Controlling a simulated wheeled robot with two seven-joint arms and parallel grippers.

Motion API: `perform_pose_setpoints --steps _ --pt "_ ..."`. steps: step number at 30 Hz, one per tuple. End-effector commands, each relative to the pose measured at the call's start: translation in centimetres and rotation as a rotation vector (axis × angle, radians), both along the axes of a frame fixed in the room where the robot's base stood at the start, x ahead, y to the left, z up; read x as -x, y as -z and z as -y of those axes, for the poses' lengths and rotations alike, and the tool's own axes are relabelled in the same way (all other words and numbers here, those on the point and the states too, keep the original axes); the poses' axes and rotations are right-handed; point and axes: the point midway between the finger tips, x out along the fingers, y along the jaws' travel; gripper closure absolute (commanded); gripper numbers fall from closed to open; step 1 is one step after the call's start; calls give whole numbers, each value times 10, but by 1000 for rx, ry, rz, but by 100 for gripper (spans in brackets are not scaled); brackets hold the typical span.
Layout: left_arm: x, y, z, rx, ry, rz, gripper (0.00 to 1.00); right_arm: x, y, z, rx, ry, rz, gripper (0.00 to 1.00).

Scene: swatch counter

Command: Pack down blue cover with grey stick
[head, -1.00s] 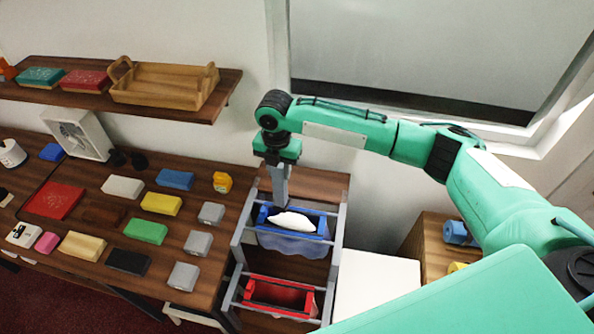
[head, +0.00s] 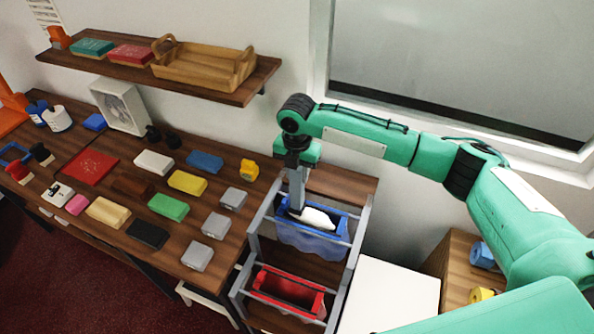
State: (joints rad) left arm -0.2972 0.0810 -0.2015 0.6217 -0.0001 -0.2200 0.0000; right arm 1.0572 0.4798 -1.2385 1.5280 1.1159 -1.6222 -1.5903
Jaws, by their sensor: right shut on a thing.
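My right gripper (head: 298,167) points down over the rack and is shut on the grey stick (head: 297,188). The stick is upright, and its lower end reaches into the blue cover (head: 309,238), at the left part of its opening. The blue cover hangs in the upper part of the grey rack, its lower edge wavy. A white thing (head: 318,218) lies in its opening, just right of the stick. Whether the stick's tip touches the cover or the white thing cannot be told. My left gripper is not in view.
A red container (head: 290,291) sits in the rack in front of the blue one. A white box top (head: 395,296) stands right of the rack. The wooden counter (head: 213,187) at left holds several coloured blocks. A shelf with a wooden tray (head: 196,72) is above.

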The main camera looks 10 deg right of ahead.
Motion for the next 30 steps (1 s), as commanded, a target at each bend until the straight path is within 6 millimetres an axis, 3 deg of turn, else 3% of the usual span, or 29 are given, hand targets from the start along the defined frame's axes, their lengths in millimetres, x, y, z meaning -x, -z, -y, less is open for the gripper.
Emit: perform_pose_setpoints --steps 17,30 --pt "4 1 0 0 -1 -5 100 0 1 0 0 0 0 87" --pt "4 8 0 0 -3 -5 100 0 19 0 1 1 1 87"
